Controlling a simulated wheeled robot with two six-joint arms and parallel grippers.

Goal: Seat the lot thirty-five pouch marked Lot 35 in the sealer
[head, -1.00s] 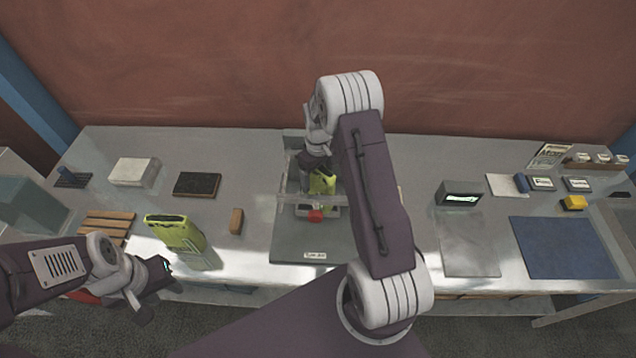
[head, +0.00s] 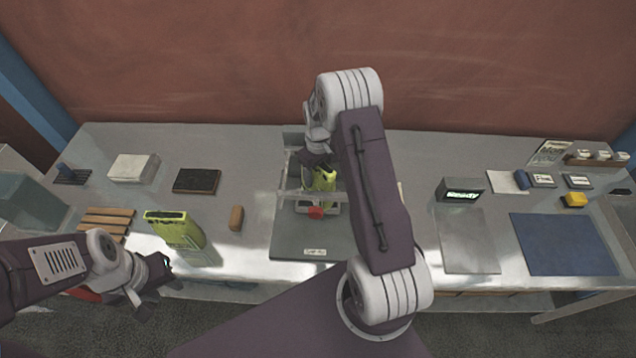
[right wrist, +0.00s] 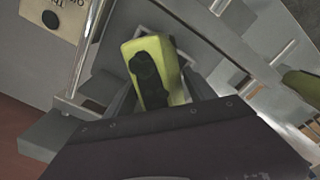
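A yellow-green pouch (head: 324,180) stands within the clear-walled frame of the sealer (head: 312,252), behind its red knob (head: 316,212). My right gripper (head: 317,163) is over it from above. In the right wrist view the pouch (right wrist: 158,68) with dark patches on its top is between the fingers, which appear closed against its sides. Its lower end and any lot marking are hidden. A second yellow-green pouch (head: 176,230) stands at the left front of the bench. My left gripper (head: 157,298) hangs before the bench edge, fingers apart and empty.
A small brown block (head: 236,218) lies between the second pouch and the sealer. A black pad (head: 197,181), a white block (head: 133,168) and a wooden slatted rack (head: 104,224) are at left. A lit display (head: 461,191), grey plate (head: 468,245) and blue mat (head: 563,246) are at right.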

